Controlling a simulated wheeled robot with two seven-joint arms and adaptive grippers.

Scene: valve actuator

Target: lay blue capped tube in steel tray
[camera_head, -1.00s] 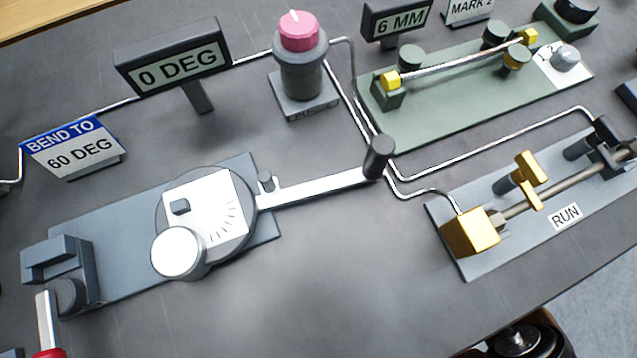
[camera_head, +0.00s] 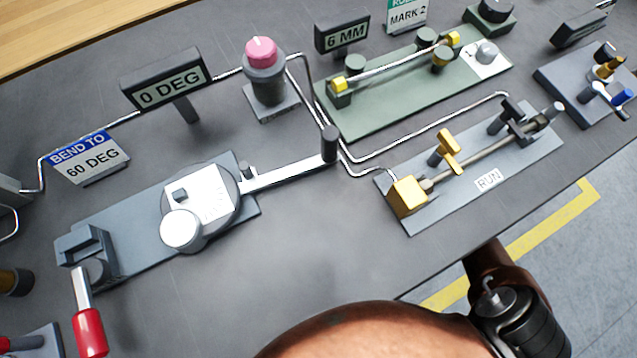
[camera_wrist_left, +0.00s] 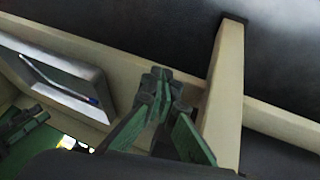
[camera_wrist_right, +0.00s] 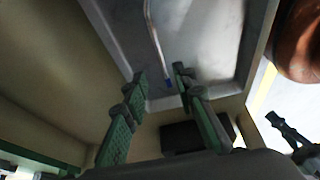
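The steel tray (camera_wrist_right: 200,45) shows in the right wrist view as a pale grey recess with a raised rim. My left gripper (camera_wrist_left: 161,74) looks shut and empty, apart from the tray. Neither gripper shows in the head view.
Pale beams (camera_wrist_left: 226,85) stand near my left gripper. In the head view, the grey bench holds a bending fixture (camera_head: 205,205), a green fixture (camera_head: 400,100), a RUN fixture (camera_head: 470,175) and a pink-topped knob post (camera_head: 262,65).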

